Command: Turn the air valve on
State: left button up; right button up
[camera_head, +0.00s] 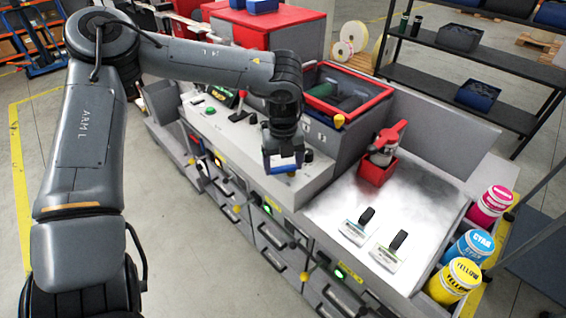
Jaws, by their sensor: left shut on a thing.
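My left arm comes in from the left, and its gripper (283,163) points down over the grey control panel (235,130) of the label rewinder. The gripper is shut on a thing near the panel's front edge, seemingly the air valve. The fingers and wrist hide that thing, so its handle position cannot be told. A dark knob (309,155) stands just right of the gripper. A green button (210,111) and another dark knob (253,118) are on the panel to the left. My right gripper is not in view.
A red bin (377,172) holding a red-topped tool stands on the metal worktop (335,205), with two black-handled tools (357,228) in front. Magenta, cyan and yellow jars (454,280) line the right side. Drawers (275,240) with handles run below. Grey floor is free at front left.

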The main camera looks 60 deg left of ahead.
aim_at(283, 167)
pick_arm(q)
jog(key=o, duration=0.9)
jog(key=shift+o, duration=0.2)
jog(key=shift+r, duration=0.15)
notch_tip(283, 167, up, 11)
jog(key=p, duration=0.1)
jog(key=shift+f, duration=0.2)
